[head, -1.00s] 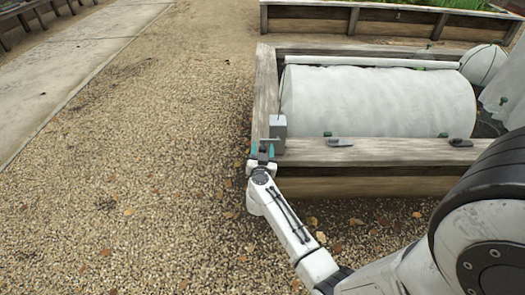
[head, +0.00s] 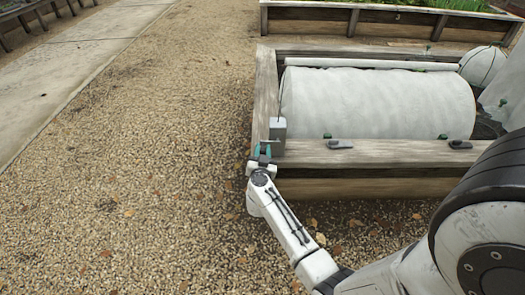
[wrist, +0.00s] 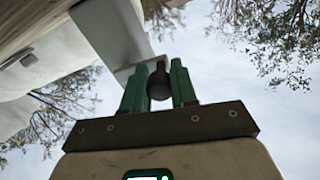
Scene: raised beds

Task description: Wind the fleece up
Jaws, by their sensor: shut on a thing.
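The white fleece (head: 380,103) lies rounded over the raised bed (head: 400,150), with a pale rolled bar (head: 372,64) along its far side. A grey metal plate (head: 278,129) stands at the bed's near left corner. My gripper (head: 265,150) is at that corner, beside the plate. In the wrist view, its green fingers (wrist: 158,82) are shut on a dark round knob (wrist: 159,88) in front of the grey plate (wrist: 120,30). The knob is hidden in the head view.
Dark clips (head: 339,144) sit on the bed's near rim. Another planted bed (head: 390,22) stands behind, and more white covers (head: 505,95) are at right. Open gravel (head: 150,170) lies to the left, with a paved path (head: 60,70) beyond.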

